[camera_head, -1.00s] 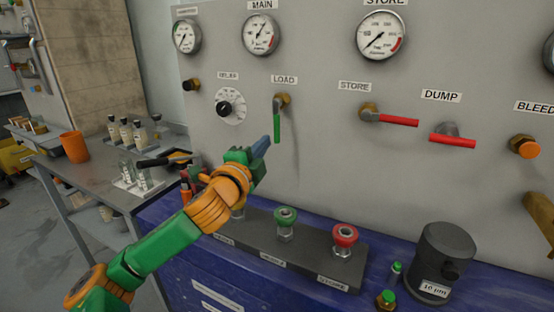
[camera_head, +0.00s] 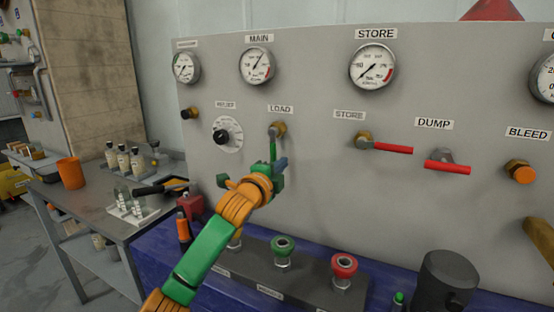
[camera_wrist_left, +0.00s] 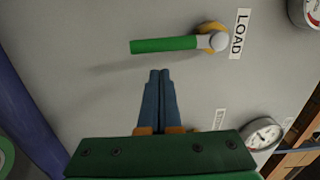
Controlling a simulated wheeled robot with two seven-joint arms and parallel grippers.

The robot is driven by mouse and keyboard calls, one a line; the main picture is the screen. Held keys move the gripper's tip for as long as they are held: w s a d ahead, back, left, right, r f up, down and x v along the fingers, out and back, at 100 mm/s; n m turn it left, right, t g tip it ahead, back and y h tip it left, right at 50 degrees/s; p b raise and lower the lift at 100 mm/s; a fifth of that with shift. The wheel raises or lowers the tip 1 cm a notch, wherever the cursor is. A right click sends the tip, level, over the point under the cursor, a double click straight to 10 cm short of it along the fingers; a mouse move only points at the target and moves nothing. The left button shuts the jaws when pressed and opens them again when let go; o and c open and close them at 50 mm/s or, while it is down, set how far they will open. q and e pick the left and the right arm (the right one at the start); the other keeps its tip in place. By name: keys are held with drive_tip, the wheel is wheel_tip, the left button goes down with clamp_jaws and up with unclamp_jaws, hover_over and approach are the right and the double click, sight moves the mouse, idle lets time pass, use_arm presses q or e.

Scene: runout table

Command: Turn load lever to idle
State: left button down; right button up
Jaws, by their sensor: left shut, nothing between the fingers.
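The load lever (camera_head: 273,146) has a green handle that hangs straight down from its brass valve, under the LOAD label (camera_head: 280,109) on the grey panel. In the left wrist view the green handle (camera_wrist_left: 165,45) lies across the top of the picture, with the LOAD label (camera_wrist_left: 239,33) beside its pivot. My left gripper (camera_head: 281,164) is at the lower end of the handle in the head view. In the left wrist view its blue fingers (camera_wrist_left: 159,75) are together and empty, a little apart from the handle in the picture. My right gripper is not in view.
To the right on the panel are the red store lever (camera_head: 392,149) and the red dump lever (camera_head: 448,167). The relief dial (camera_head: 222,137) is to the left. Below stand a green knob (camera_head: 284,244) and a red knob (camera_head: 344,264). A side table (camera_head: 75,199) holds bottles.

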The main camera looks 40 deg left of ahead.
use_arm(q)
drive_tip(key=shift+s+a, duration=0.1)
drive_tip(key=shift+a, duration=0.6)
drive_tip(key=shift+a+f+m+p, duration=0.1)
drive_tip(key=shift+a+m+p, duration=0.4)
drive_tip(key=shift+p, duration=0.05)
